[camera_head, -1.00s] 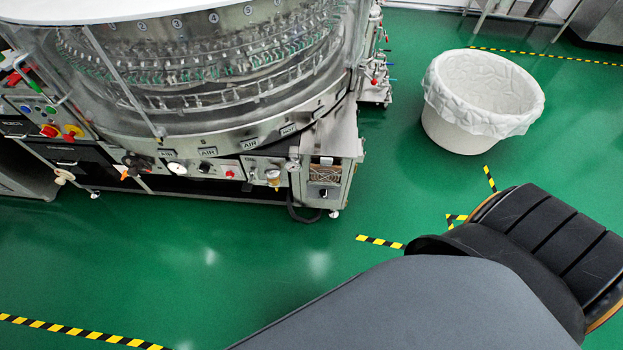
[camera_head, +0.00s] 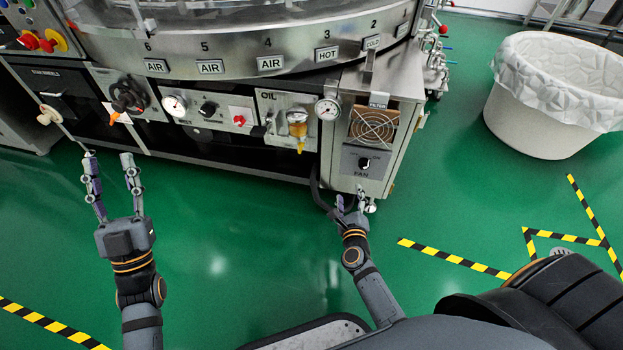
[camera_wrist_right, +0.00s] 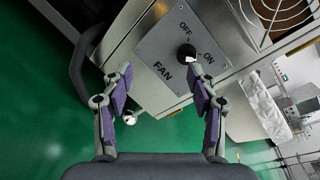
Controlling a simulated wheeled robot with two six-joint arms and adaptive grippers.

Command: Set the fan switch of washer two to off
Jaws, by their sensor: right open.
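The fan switch (camera_head: 365,163) is a black knob on a grey FAN plate, low on the right end of the washer (camera_head: 200,65). In the right wrist view the knob (camera_wrist_right: 186,52) shows a white mark on the side nearer ON than OFF; its exact setting is hard to tell. My right gripper (camera_head: 351,200) is open and empty, just below and in front of the plate. In the wrist view its fingers (camera_wrist_right: 160,82) are spread, with the knob beyond the right fingertip; contact cannot be told. My left gripper (camera_head: 109,164) is open and empty, in front of the washer's left part.
A fan grille (camera_head: 373,126) sits above the switch. A gauge (camera_head: 328,108), an oil unit (camera_head: 297,122) and a red switch (camera_head: 239,118) are to its left. A dark hose (camera_head: 318,190) hangs beside the fan box. A white lined bin (camera_head: 545,100) stands right; green floor between is clear.

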